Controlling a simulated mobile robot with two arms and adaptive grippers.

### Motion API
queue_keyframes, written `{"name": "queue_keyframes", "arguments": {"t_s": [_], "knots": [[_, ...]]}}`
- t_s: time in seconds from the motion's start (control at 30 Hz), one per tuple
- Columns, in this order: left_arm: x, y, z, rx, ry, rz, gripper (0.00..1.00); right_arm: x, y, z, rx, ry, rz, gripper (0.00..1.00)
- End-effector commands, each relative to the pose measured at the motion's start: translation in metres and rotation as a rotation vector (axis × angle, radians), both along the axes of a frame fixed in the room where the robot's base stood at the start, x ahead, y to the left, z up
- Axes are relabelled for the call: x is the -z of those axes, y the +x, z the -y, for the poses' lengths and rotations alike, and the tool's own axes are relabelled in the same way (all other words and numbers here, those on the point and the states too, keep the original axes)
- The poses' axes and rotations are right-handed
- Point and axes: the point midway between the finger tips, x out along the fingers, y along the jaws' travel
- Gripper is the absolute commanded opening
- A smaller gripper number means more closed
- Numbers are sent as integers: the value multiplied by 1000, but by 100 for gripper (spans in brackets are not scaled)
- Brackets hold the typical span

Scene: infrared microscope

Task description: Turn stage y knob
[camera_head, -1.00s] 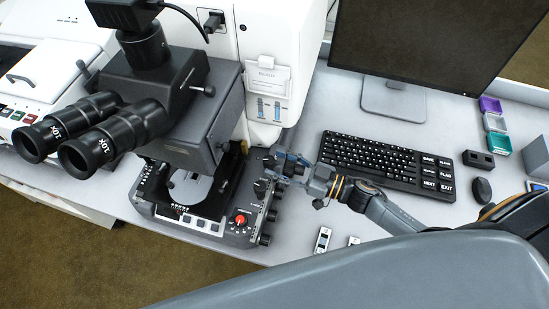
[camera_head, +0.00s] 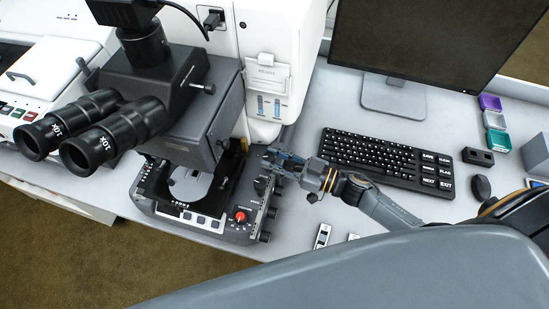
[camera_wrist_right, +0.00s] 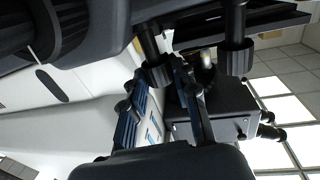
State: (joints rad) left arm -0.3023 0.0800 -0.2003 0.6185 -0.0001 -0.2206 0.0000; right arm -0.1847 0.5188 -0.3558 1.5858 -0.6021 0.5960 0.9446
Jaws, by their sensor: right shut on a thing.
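The microscope stage (camera_head: 222,192) sits low at the front of the infrared microscope, with dark knobs along its right side. My right gripper (camera_head: 272,160) is at the back of that side, its jaws close together on a dark knob. In the right wrist view the blue-grey fingers (camera_wrist_right: 157,82) reach up on either side of a dark cylindrical knob (camera_wrist_right: 154,64), which I take to be the stage y knob. A second dark knob (camera_wrist_right: 238,55) hangs to the right, outside the fingers. The exact contact is partly hidden. My left gripper is not in view.
A red knob (camera_head: 240,216) stands on the stage's front right corner. The eyepieces (camera_head: 90,135) overhang at left. The keyboard (camera_head: 385,158), mouse (camera_head: 481,187) and monitor stand (camera_head: 393,98) are to the right. Small devices (camera_head: 322,236) lie in front on the white table.

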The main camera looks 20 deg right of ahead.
Motion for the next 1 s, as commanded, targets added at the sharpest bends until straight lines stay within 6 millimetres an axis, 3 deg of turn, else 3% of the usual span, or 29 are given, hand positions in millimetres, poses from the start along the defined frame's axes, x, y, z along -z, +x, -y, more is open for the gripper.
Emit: {"name": "queue_keyframes", "arguments": {"t_s": [0.37,1.0], "knots": [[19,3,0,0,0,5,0,4,4,4,-206,-7,3,0],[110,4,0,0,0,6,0,7,14,5,-775,-5,4,0]]}}
